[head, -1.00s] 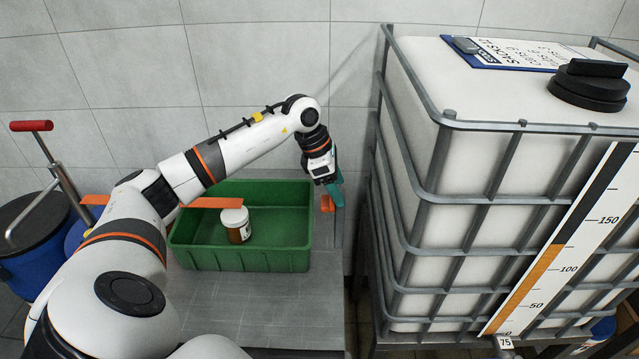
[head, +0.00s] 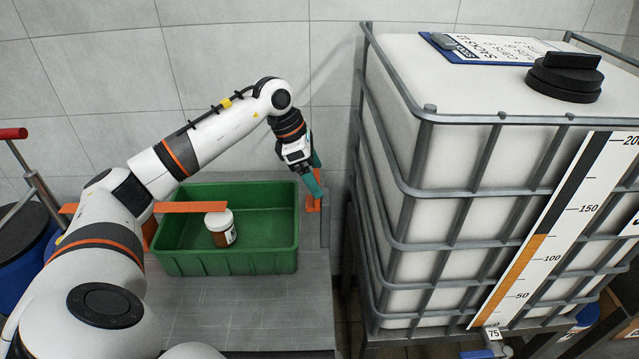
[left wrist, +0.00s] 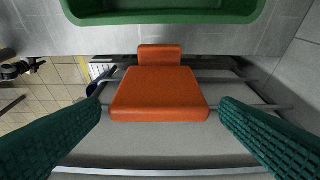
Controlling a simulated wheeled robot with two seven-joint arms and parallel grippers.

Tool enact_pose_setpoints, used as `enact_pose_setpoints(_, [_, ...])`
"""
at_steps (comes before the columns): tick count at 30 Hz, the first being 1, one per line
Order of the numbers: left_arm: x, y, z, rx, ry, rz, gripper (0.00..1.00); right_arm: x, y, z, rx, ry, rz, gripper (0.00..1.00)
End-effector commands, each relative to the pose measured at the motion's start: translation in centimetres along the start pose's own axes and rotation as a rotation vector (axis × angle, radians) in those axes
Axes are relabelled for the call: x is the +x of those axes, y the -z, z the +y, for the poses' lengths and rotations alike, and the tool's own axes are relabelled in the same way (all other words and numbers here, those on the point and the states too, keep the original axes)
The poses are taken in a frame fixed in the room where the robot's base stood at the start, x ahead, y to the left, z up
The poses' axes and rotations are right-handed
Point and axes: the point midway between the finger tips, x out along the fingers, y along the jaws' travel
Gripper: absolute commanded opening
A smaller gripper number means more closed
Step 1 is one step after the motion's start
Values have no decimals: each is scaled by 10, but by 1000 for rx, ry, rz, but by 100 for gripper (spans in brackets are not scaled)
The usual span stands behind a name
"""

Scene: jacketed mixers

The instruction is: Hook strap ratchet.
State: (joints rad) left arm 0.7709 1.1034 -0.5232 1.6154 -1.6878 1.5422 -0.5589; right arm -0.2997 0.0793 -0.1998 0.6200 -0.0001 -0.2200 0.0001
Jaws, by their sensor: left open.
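No hook is clearly visible. My right gripper is out of view.
The green bin (head: 225,262) holds a white-lidded amber jar (head: 220,229). A flat orange bar (head: 190,207) crosses the bin's left part. A caged white tank (head: 450,160) stands close on the right, beyond a narrow gap. The grey table (head: 250,310) is bare in front.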

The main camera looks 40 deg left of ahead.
Motion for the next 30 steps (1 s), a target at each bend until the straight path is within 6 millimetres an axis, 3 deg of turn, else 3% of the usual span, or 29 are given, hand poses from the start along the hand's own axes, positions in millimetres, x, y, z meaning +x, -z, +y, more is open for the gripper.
enact_pose_setpoints(6, [-48,0,-1,1,4,3,85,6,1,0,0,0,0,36])
enact_pose_setpoints(12, [-76,0,0,0,2,2,85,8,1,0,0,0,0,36])
enact_pose_setpoints(30, [-83,0,0,1,-1,1,85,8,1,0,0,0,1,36])
